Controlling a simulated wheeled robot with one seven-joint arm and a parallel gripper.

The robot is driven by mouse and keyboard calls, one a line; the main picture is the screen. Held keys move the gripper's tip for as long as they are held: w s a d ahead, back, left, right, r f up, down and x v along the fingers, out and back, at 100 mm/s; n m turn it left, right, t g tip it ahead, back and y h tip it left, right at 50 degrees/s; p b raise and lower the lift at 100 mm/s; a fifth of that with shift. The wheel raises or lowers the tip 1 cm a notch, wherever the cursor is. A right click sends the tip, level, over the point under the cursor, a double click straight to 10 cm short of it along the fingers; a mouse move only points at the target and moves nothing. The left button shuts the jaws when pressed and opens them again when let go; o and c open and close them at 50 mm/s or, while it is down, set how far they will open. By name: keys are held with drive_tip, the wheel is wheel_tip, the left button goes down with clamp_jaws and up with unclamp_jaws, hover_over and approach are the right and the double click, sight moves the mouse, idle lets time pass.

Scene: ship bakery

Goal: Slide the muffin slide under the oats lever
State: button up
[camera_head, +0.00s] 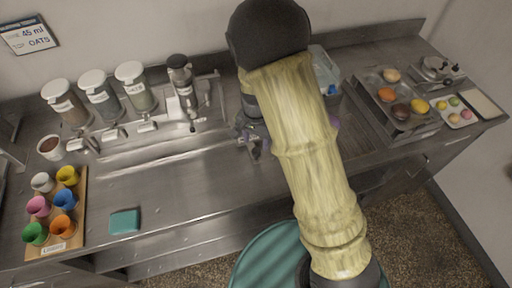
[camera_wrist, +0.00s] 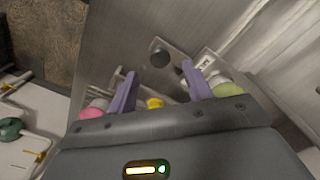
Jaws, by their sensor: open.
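My gripper is open, its two purple fingers spread in the wrist view (camera_wrist: 159,74). A flat metal plate with a dark round knob (camera_wrist: 160,58) lies between and just beyond the fingertips; it looks like the muffin slide, and I cannot tell whether the fingers touch it. Pink (camera_wrist: 95,108), yellow (camera_wrist: 155,103) and green (camera_wrist: 225,89) round pieces show near the fingers. In the head view my gripper (camera_head: 249,140) is low over the counter, partly hidden by my arm. Left of it stand lidded dispensers (camera_head: 103,96) with levers (camera_head: 148,127) at their fronts. Their labels are too small to read, so the oats lever is uncertain.
A wooden board (camera_head: 78,234) with coloured cups, a brown-filled bowl (camera_head: 50,146) and a teal block (camera_head: 125,221) are at left. A metal tray (camera_head: 384,113) with muffins stands at right. The front middle counter is clear.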

sight(256, 150)
wheel_tip(256, 150, down, 5)
drive_tip(key=shift+f, duration=0.15)
clamp_jaws()
